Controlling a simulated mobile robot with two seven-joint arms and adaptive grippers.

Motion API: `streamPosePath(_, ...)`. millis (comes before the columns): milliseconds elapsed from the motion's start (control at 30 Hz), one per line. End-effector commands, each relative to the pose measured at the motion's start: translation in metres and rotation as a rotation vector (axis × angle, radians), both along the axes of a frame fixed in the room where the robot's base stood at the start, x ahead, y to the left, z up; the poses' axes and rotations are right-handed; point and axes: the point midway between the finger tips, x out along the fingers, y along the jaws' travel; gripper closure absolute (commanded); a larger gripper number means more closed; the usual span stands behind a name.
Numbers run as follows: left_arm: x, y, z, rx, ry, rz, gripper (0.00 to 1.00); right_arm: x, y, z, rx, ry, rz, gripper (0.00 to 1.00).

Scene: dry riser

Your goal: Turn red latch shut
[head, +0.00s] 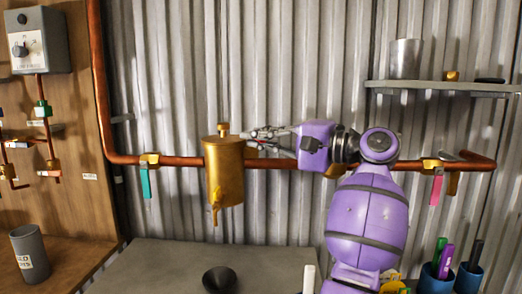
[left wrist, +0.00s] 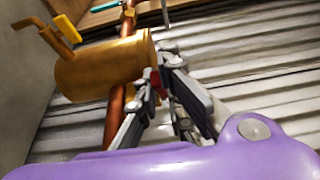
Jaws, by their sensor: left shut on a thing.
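My left gripper (head: 256,140) reaches from the right to the right side of a brass cylinder (head: 223,170) on the copper pipe. In the left wrist view the fingers (left wrist: 154,84) are shut on a small red piece, the red latch (left wrist: 156,82), beside the cylinder's end (left wrist: 100,70). Most of the latch is hidden by the fingers, so its angle cannot be told. In the head view the gripper covers it. My right gripper is not in view.
The copper pipe (head: 180,160) runs along a corrugated wall, with a teal-handled valve (head: 145,180) left and a pink-handled valve (head: 436,188) right. A shelf (head: 440,87) holds a grey cylinder (head: 405,58). Below are a bench (head: 150,265), a black funnel (head: 220,279) and blue cups (head: 434,282).

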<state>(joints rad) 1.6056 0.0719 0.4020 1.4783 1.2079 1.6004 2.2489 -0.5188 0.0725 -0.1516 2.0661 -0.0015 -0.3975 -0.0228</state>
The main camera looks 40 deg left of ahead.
Motion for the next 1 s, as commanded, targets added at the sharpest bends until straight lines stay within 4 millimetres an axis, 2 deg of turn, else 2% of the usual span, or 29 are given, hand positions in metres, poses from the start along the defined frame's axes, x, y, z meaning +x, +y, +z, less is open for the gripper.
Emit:
streamPosePath(267,0.001,-0.001,-0.001,-0.004,0.004,0.001,1.00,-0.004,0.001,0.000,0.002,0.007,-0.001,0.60)
streamPosePath(300,0.001,-0.001,-0.001,-0.004,0.003,0.001,0.92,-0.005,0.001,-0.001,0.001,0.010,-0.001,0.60)
streamPosePath(433,0.001,-0.001,-0.001,-0.003,0.002,0.001,0.74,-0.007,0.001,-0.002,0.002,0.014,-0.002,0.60)
streamPosePath(467,0.001,-0.001,-0.001,-0.003,0.002,0.001,0.73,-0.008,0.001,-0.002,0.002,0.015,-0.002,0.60)
streamPosePath(767,0.001,-0.002,0.000,-0.002,0.002,0.000,0.73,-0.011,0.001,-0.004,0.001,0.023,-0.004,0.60)
streamPosePath(867,0.002,-0.009,0.000,-0.002,0.002,-0.001,0.73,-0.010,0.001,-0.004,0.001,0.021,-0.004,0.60)
streamPosePath(1000,0.006,-0.032,0.000,-0.002,0.003,-0.004,0.73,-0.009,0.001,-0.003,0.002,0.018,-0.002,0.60)
